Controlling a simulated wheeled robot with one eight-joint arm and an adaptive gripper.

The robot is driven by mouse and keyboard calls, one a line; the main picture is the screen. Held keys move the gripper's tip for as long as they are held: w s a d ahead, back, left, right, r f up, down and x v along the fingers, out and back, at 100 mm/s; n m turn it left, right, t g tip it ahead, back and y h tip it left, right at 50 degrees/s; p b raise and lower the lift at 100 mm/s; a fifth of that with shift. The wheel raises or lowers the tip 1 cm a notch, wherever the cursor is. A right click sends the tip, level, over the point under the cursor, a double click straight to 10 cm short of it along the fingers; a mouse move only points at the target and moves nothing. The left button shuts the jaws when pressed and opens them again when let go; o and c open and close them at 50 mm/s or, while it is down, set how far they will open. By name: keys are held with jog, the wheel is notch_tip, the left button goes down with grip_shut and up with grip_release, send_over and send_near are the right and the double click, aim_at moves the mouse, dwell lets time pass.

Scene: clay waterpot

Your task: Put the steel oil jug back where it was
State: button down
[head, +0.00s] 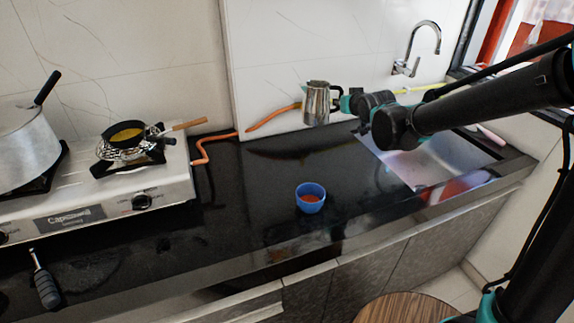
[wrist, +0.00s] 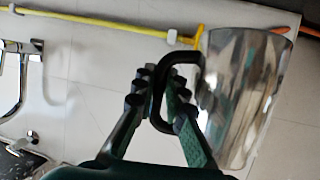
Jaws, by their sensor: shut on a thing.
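The steel oil jug (head: 317,104) is a shiny metal vessel with a black handle, in front of the white back wall in the head view. It looks upright and seems raised above the black counter, though the exact gap is hard to judge. My gripper (head: 342,103) is to its right, shut on the handle. In the wrist view the fingers of my gripper (wrist: 160,98) close around the black handle, and the jug's reflective body (wrist: 245,95) is right of them. The jug's base is not clearly seen in the wrist view.
A blue cup (head: 310,198) with reddish contents stands on the black counter (head: 250,215). The stove (head: 100,195) with a pot (head: 25,145) and small pan (head: 124,133) is at left. An orange hose (head: 203,150) runs behind. The sink (head: 430,163) and faucet (head: 408,65) are right.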

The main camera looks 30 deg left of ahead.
aim_at(311, 94)
jog(key=s+a+r, duration=0.1)
jog(key=s+a, duration=0.1)
jog(key=s+a+r+n+g+y, duration=0.1)
jog(key=s+a, duration=0.1)
jog(key=a, duration=0.1)
jog(key=s+a+r+n, duration=0.1)
jog(key=s+a, duration=0.1)
jog(key=shift+s+a+r+g+y, duration=0.1)
jog(key=shift+a+r+g+y, duration=0.2)
jog(key=shift+r+g+y, duration=0.1)
jog(key=shift+s+a+f, duration=0.15)
jog(key=shift+f, duration=0.1)
notch_tip(311, 94, down, 20)
jog(key=shift+r, duration=0.25)
jog(key=shift+f, duration=0.1)
jog(key=c, duration=1.6)
grip_release()
jog(key=v, duration=1.2)
